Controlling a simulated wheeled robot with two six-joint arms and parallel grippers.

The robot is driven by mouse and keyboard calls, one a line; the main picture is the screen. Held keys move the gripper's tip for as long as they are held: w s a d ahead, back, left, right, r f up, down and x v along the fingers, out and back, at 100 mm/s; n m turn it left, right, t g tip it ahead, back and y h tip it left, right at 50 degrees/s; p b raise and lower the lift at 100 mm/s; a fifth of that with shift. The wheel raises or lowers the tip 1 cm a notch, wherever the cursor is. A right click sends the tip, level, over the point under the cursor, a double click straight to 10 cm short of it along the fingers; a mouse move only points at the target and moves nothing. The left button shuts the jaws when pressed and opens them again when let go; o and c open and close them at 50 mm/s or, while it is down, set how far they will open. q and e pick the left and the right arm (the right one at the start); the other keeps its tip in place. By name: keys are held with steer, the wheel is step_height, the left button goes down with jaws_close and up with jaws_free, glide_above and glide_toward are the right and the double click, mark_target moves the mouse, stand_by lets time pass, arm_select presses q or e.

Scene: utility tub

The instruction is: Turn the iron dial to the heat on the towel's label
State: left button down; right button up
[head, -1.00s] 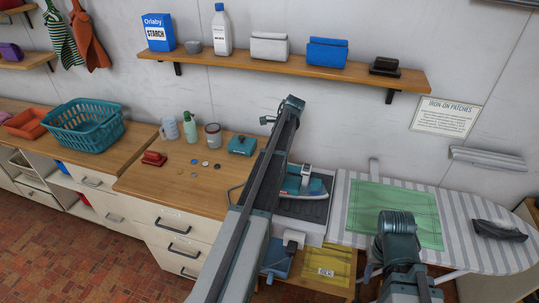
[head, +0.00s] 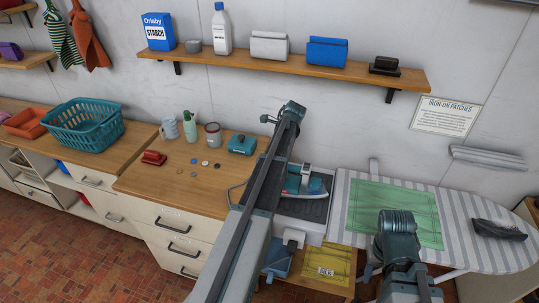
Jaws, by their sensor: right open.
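The teal iron (head: 305,186) with its pale upright handle stands on a dark rest (head: 303,209), partly behind my left arm's long link. I cannot make out its dial. A green towel (head: 422,212) lies flat on the striped ironing board. A yellow cloth (head: 340,259) with a small pale label (head: 326,272) hangs or lies below the counter; the label's print is too small to read surely. My right gripper (head: 366,271) is low beside its folded arm, open, mostly hidden and apart from the iron. My left gripper is hidden behind its own arm.
The ironing board (head: 466,256) fills the right side, with a dark cloth (head: 499,230) on it. On the wooden counter (head: 215,196) are a teal box (head: 242,145), cans, bottles, a red brush (head: 153,158) and several small discs. A shelf (head: 232,58) runs above.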

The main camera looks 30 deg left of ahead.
stand_by(0.3)
arm_select(q)
steer(key=shift+c, duration=1.8)
jaws_free()
steer(key=shift+r, duration=0.1)
steer(key=p+v, duration=1.2)
steer(key=v, duration=0.1)
steer(key=shift+d+r+p, duration=0.15)
steer(key=shift+r+p, duration=0.1)
steer(key=shift+p, duration=0.15)
